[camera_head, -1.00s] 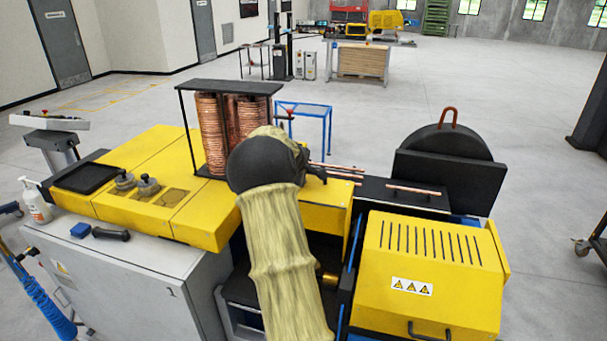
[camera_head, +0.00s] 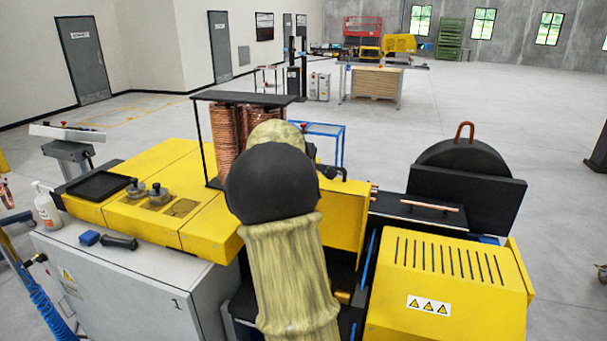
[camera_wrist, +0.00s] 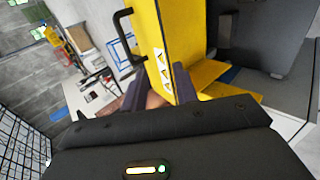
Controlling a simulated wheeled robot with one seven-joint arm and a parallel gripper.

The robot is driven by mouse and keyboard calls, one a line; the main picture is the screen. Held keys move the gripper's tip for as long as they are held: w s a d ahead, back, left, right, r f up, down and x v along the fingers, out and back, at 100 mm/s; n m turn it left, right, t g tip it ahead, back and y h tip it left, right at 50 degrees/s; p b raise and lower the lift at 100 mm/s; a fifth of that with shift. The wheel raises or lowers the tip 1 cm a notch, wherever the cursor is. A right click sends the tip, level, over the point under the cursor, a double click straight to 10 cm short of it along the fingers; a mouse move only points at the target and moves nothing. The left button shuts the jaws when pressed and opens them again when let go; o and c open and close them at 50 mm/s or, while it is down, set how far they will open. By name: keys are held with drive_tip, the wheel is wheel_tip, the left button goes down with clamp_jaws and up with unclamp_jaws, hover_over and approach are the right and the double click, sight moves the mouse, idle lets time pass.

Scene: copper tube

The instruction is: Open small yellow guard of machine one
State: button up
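A yellow guard (camera_head: 445,285) with dark slots and a warning-triangle label is on the right of machine one in the head view; it looks closed. A yellow panel (camera_wrist: 178,45) with a black handle (camera_wrist: 124,38) and warning triangles fills the middle of the wrist view; whether it is the same guard I cannot tell. My gripper (camera_wrist: 158,95) shows in the wrist view with its two dark fingers apart, below the handle and in front of the panel. A brownish thing shows between them; I see no grip on it. In the head view my arm hides my gripper.
The long yellow cover (camera_head: 165,190) carries two grey knobs and a black tray. A copper coil rack (camera_head: 228,135) stands behind it. A copper tube (camera_head: 430,205) lies on the black bed. A white spray bottle (camera_head: 47,207) stands at left.

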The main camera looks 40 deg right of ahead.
drive_tip(key=b+v, duration=0.2)
drive_tip(key=v, duration=0.5)
drive_tip(key=shift+c, duration=0.2)
drive_tip(key=shift+a, duration=0.1)
drive_tip(key=c, duration=0.3)
drive_tip(key=a+f+y, duration=0.1)
drive_tip(key=a+f, duration=0.2)
drive_tip(key=a+f+m+y+b, duration=0.1)
drive_tip(key=a+f, duration=0.5)
drive_tip(key=shift+s+f+y, duration=0.25)
drive_tip(key=shift+s+y, duration=0.15)
clamp_jaws()
drive_tip(key=s+a+f+m+g+y+b, duration=0.1)
drive_tip(key=s+a+f+m+y, duration=0.1)
drive_tip(key=s+a+f, duration=0.6)
drive_tip(key=s+a+f+m+g+y+b, duration=0.1)
drive_tip(key=s+a+f+m+y+b, duration=0.1)
drive_tip(key=s+a+f, duration=0.7)
drive_tip(key=a+f+m+y, duration=0.1)
drive_tip(key=a+f, duration=0.1)
drive_tip(key=a, duration=0.4)
drive_tip(key=shift+s+a+f, duration=0.25)
drive_tip(key=shift+s+a, duration=0.05)
